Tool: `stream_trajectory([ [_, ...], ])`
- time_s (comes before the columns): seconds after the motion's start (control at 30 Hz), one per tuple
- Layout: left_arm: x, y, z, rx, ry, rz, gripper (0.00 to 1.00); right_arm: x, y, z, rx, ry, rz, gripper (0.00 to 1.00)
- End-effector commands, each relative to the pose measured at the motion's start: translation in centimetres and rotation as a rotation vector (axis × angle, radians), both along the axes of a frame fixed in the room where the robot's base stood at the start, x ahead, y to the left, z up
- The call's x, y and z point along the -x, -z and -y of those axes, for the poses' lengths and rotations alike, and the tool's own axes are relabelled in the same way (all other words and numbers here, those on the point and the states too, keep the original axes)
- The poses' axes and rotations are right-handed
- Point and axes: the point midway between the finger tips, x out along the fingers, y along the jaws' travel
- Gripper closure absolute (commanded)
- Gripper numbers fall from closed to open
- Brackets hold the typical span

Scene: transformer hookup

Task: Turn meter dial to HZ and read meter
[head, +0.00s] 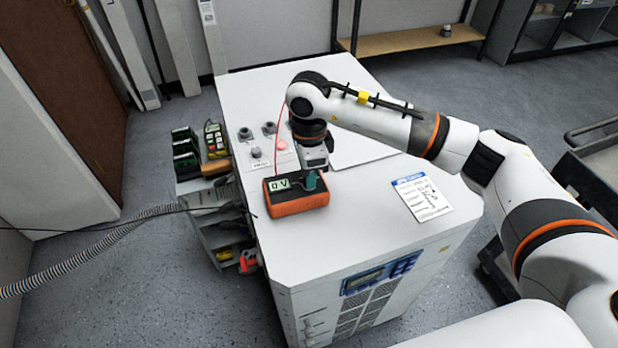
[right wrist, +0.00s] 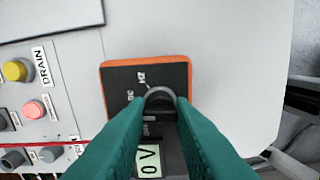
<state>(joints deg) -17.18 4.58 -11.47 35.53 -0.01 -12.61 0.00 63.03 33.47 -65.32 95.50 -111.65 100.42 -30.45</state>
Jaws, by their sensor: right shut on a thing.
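The orange and black meter (head: 297,198) sits on the white cabinet top, and its display (head: 280,184) reads "0 V". In the right wrist view the meter (right wrist: 120,85) shows the label HZ (right wrist: 141,77) above the grey round dial (right wrist: 160,93). The display (right wrist: 149,161) there also shows "0 V". My right gripper (right wrist: 160,112), with green fingers, reaches down from above and is shut on the dial. The fingers hide much of the dial and the lower labels, so I cannot tell its exact pointing. My left gripper is not in view.
The white cabinet (head: 370,235) carries knobs and a red button (head: 282,146) left of my arm. A printed card (head: 423,197) lies at its right. A red wire (head: 277,130) rises by the meter. A side rack (head: 215,215) and a ribbed hose (head: 90,250) are at left.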

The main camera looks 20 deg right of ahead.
Motion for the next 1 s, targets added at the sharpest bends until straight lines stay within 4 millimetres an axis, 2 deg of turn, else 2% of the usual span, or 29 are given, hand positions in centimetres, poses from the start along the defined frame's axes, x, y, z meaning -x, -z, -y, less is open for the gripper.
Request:
stream_trajectory([
  [0.03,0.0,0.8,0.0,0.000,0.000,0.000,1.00,-0.1,0.3,0.0,-0.001,0.043,0.004,1.00],
  [0.5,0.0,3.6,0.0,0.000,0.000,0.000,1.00,0.0,0.2,0.0,-0.002,0.489,0.003,1.00],
  [1.0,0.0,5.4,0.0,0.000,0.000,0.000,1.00,0.0,0.0,0.0,-0.001,0.878,0.002,1.00],
])
